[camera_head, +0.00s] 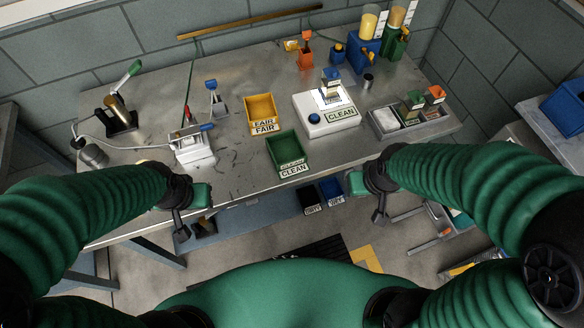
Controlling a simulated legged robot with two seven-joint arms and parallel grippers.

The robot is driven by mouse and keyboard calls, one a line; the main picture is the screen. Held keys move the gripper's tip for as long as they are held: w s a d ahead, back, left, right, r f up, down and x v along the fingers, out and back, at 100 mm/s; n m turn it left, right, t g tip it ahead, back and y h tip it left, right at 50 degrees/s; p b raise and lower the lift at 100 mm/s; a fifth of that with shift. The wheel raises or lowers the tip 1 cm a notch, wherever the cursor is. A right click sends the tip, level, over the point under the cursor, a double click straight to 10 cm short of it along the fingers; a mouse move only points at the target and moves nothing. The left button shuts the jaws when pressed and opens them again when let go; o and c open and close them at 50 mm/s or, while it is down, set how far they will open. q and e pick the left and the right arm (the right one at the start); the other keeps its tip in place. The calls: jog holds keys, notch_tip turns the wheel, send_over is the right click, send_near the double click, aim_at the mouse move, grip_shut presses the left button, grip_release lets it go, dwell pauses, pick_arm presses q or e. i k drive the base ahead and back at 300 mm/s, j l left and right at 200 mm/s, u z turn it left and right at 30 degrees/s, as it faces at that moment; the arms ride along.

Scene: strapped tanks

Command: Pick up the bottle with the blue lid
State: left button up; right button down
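A small bottle with a blue lid (331,76) stands upright on top of a white boxy device (325,122) marked CLEAN, right of the table's middle. Its lower part carries a pale label. My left gripper (190,208) hangs at the table's front edge, left of centre, well away from the bottle. My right gripper (367,197) hangs in front of the table, below and right of the device, also apart from the bottle. I see nothing held in either gripper. Their fingers are small and dark, so I cannot tell how far they are open.
A yellow bin (261,112) and a green bin (287,153) stand left of the device. A grey tray (385,123) to its right holds a green-lidded bottle (413,99) and an orange-lidded bottle (435,95). Tall dispensers (366,50) stand at the back. Bare metal table lies centre-left.

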aim_at(328, 90)
jog(key=i+l+u, duration=0.4)
jog(key=l+u, duration=0.25)
jog(key=i+l+u, duration=0.15)
jog(key=l+u, duration=0.15)
jog(key=l, duration=0.1)
